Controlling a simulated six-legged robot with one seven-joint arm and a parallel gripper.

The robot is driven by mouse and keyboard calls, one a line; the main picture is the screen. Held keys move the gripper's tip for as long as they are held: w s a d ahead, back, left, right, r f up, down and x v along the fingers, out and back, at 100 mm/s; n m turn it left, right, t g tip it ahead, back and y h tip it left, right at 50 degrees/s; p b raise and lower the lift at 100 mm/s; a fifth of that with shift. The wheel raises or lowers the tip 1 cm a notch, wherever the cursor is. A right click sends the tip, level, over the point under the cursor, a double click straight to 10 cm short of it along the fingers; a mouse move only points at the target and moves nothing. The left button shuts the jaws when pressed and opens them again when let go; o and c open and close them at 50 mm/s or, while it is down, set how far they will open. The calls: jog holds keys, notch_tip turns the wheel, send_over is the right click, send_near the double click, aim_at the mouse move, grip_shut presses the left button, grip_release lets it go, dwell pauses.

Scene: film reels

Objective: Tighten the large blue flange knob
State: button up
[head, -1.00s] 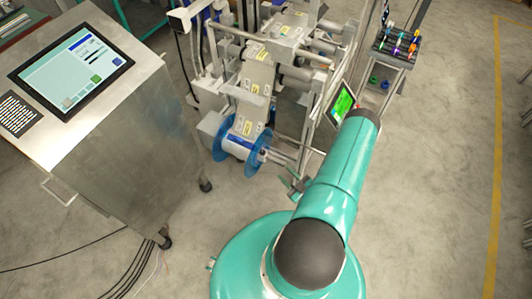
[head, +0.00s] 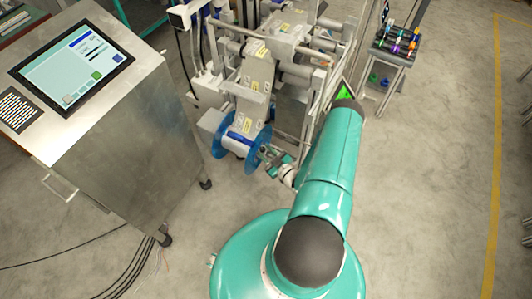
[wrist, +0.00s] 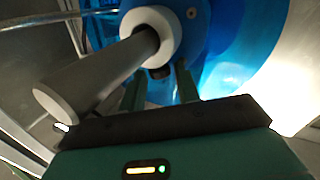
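The large blue flange (wrist: 235,50) fills the upper right of the wrist view. Its blue hub (wrist: 196,32) sits around a white collar and a thick grey shaft (wrist: 95,80). A small dark brown knob-like part (wrist: 160,72) sticks out under the hub. My gripper (wrist: 160,82) has its two green fingers apart, one on each side of that part. I cannot see clear contact. In the head view my gripper (head: 274,160) is at the near right side of the reel, by its blue flange (head: 258,147).
The grey machine frame (head: 285,50) with rollers rises behind the reel. A steel console (head: 120,130) with a screen stands to the left. A small rack (head: 397,45) of coloured items is at the far right. The floor to the right is clear.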

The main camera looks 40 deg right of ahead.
grip_shut()
jog(key=shift+a+m+h, duration=0.2)
jog(key=shift+m+h, duration=0.7)
jog(key=shift+h, duration=0.4)
grip_release()
jog(key=s+a, duration=0.1)
jog(key=s, duration=1.2)
jog(key=shift+s+f, duration=0.25)
jog(key=shift+s, duration=0.15)
